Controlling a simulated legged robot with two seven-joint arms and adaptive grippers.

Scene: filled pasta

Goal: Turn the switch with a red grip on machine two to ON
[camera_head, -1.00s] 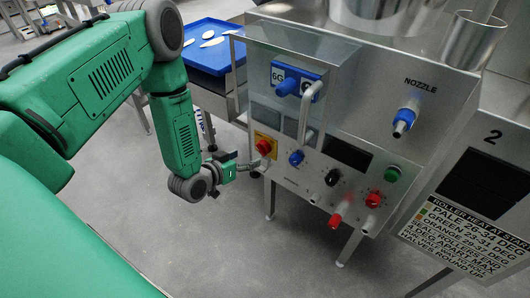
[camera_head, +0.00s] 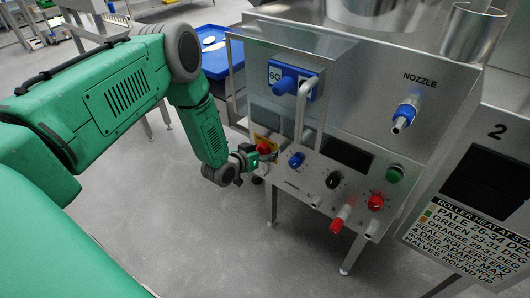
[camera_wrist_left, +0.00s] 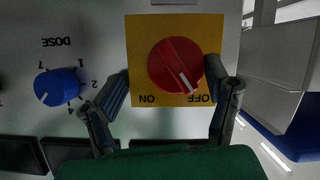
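The red-grip switch (camera_wrist_left: 175,65) sits on a yellow plate (camera_wrist_left: 140,35) in the left wrist view. The lettering there is upside down, with ON at the plate's lower left and OFF at its lower right. The grip's white mark points down and right, toward OFF. My left gripper (camera_wrist_left: 168,84) is open, with one finger on each side of the switch; I cannot tell whether either touches it. In the head view the left gripper (camera_head: 266,155) is at the panel's lower left corner and partly covers the red switch (camera_head: 264,147). My right gripper is not in view.
A blue DOSE knob (camera_wrist_left: 58,87) is beside the yellow plate. The panel also carries a black knob (camera_head: 333,180), a red knob (camera_head: 375,202), a green button (camera_head: 395,174) and a vertical handle (camera_head: 301,110).

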